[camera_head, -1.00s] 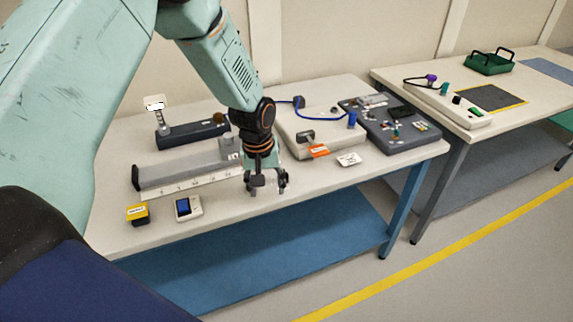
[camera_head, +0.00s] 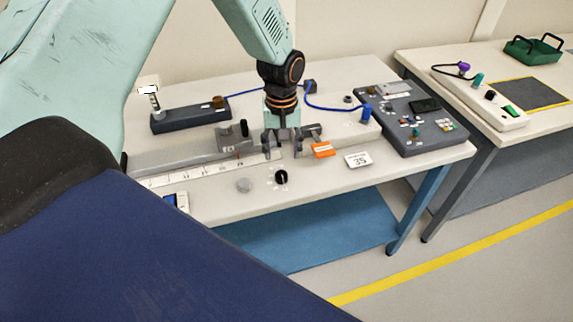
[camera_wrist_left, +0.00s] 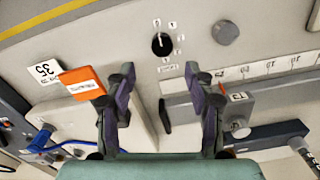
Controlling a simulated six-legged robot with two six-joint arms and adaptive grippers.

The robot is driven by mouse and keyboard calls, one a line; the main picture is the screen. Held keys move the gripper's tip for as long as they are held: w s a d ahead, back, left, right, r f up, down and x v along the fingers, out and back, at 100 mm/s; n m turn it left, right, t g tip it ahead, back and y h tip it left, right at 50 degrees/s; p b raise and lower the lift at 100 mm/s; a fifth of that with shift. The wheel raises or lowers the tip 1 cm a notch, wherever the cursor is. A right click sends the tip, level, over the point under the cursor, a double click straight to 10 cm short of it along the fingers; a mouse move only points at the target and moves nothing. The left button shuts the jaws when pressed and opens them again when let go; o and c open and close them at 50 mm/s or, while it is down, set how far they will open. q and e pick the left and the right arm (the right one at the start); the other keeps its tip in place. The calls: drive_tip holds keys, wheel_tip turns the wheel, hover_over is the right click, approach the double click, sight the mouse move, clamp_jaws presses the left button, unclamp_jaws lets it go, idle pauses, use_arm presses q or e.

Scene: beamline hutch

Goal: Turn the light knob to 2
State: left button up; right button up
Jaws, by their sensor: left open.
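The light knob (camera_head: 281,177) is small, round and black, on the front part of the white table. In the left wrist view the black knob (camera_wrist_left: 161,44) has a pale mark and small labels around it, too small to read surely. A grey round disc (camera_head: 244,185) lies left of it in the head view. My left gripper (camera_head: 283,152) is open and empty, pointing down, just behind the knob in the head view. In the left wrist view the spread fingertips (camera_wrist_left: 160,76) stand on either side below the knob, apart from it. My right gripper is not in view.
A grey rail with a ruled scale (camera_head: 212,168) lies left of the gripper. An orange tag (camera_head: 323,149) and a white card reading 35 (camera_head: 358,160) lie right.

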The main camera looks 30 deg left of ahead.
sight(282, 174)
use_arm(q)
drive_tip(key=shift+s+d+f, duration=0.1)
drive_tip(key=shift+s+f, duration=0.1)
drive_tip(key=shift+f, duration=0.05)
wheel_tip(282, 174, down, 6)
drive_tip(key=shift+f+b, duration=0.15)
drive_tip(key=shift+b, duration=0.15)
drive_tip(key=shift+s+f, duration=0.1)
drive_tip(key=shift+f, duration=0.25)
drive_tip(key=shift+s, duration=0.15)
drive_tip(key=shift+w+f, duration=0.1)
drive_tip(key=shift+w, duration=0.15)
drive_tip(key=c, duration=0.4)
clamp_jaws()
